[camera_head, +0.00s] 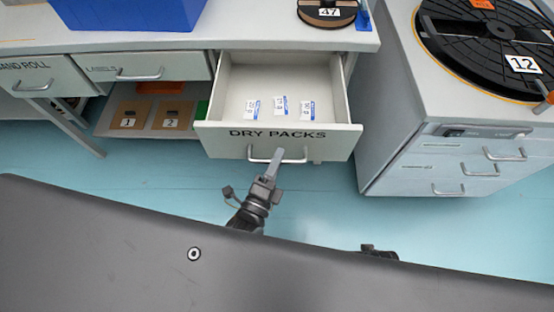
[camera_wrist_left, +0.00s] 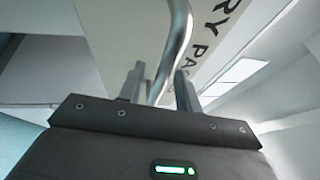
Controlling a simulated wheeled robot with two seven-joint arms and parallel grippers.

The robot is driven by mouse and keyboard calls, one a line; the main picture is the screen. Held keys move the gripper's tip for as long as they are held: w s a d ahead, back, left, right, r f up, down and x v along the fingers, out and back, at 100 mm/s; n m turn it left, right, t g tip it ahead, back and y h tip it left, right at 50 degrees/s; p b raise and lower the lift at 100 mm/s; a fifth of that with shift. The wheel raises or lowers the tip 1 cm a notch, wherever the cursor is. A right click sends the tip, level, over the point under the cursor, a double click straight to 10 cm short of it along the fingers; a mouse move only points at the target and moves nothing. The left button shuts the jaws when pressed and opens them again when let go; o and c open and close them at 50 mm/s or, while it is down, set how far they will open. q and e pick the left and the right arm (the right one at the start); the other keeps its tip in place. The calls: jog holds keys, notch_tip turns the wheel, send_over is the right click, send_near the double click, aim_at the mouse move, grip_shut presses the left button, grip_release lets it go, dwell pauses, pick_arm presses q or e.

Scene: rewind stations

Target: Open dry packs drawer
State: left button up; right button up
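The dry packs drawer (camera_head: 292,140) is pulled out from the bench, and its label reads DRY PACKS. Several small white and blue packs (camera_head: 280,105) lie inside it. Its metal bar handle (camera_head: 290,158) is on the front and also shows in the left wrist view (camera_wrist_left: 179,35). My left gripper (camera_head: 273,161) is at the handle. In the left wrist view its two fingers (camera_wrist_left: 160,88) stand apart, with the handle bar between them and narrow gaps beside it. Only a small dark part of my right arm shows at the lower right; its fingers are hidden.
Two shut drawers, one labelled LABELS (camera_head: 140,67), are at the left. Numbered brown boxes (camera_head: 130,116) sit on a shelf below. A cabinet (camera_head: 400,150) with a black reel (camera_head: 490,40) stands at the right. A blue bin (camera_head: 130,12) is on the bench.

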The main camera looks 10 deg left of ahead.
pick_arm(q)
jog(key=v, duration=1)
jog(key=shift+s, duration=0.4)
pick_arm(e)
jog(key=shift+r, duration=0.3)
pick_arm(q)
jog(key=shift+a+f, duration=0.1)
jog(key=shift+f, duration=0.05)
pick_arm(e)
jog(key=shift+s, duration=0.1)
